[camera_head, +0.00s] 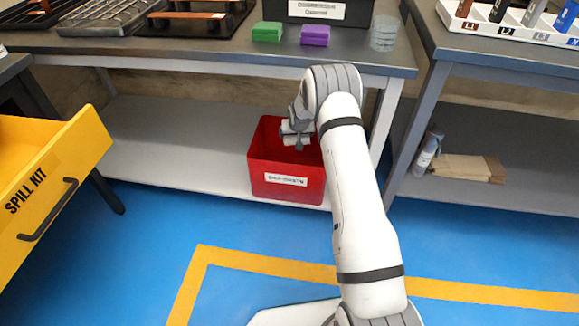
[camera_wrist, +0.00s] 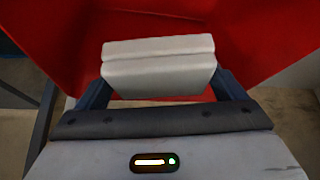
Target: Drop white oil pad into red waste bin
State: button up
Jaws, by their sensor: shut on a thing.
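The red waste bin (camera_head: 287,190) stands on the lower shelf under the bench, with a white label on its front. My gripper (camera_head: 297,130) reaches down at the bin's open top, partly hidden by my own wrist in the head view. In the wrist view my gripper (camera_wrist: 160,88) is shut on the white oil pad (camera_wrist: 158,72), a folded pale block held between the two fingers. Red bin walls (camera_wrist: 250,35) surround the pad in that view. The pad is hard to make out in the head view.
A yellow spill kit drawer (camera_head: 50,180) stands open at the left. Green (camera_head: 267,32) and purple (camera_head: 315,35) blocks lie on the bench top (camera_head: 220,55) above the bin. The lower shelf (camera_head: 180,150) left of the bin is clear. Another bench stands at the right.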

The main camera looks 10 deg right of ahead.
jog(key=o, duration=0.6)
jog(key=p+v, duration=0.2)
jog(key=v, duration=0.5)
jog(key=shift+s+r, duration=0.15)
jog(key=shift+r, duration=0.1)
